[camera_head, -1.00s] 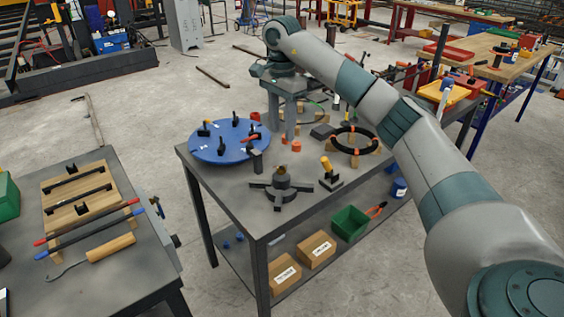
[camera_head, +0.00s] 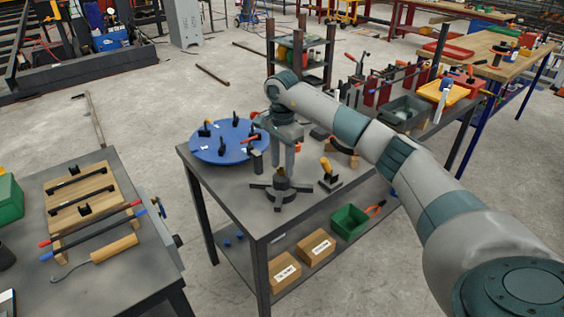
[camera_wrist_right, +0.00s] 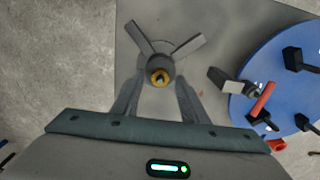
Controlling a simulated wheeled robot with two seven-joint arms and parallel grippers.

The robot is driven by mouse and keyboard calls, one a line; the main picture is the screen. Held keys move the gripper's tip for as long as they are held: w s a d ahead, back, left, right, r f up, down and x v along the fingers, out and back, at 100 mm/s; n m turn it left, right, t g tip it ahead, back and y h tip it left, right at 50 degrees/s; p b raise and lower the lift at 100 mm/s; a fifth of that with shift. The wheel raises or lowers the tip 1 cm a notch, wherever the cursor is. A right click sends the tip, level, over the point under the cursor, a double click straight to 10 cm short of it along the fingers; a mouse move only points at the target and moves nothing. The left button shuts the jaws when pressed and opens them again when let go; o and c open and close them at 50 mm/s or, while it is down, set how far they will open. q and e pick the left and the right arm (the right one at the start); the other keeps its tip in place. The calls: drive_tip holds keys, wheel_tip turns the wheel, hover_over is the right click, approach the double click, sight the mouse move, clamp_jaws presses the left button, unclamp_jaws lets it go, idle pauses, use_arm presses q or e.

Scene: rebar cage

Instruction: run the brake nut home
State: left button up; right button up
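A dark hub with splayed legs (camera_head: 279,192) stands on the near part of the grey workbench (camera_head: 226,187). In the right wrist view a brass ring-like nut (camera_wrist_right: 160,78) with a dark centre sits on the hub (camera_wrist_right: 157,58). My right gripper (camera_head: 284,172) points down at the hub top in the head view. In the wrist view its fingers (camera_wrist_right: 157,88) are spread, one on each side of the hub and nut, with gaps between. I cannot tell how deep the fingertips reach. My left gripper is not in view.
A blue disc (camera_head: 221,142) with black clamps lies at the bench's left. A yellow-handled tool (camera_head: 328,175) stands close right of the hub. A black ring stand is partly hidden behind my arm. Another bench (camera_head: 132,271) with a wooden board is at the left.

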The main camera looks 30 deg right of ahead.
clamp_jaws()
drive_tip(key=shift+m, duration=0.4)
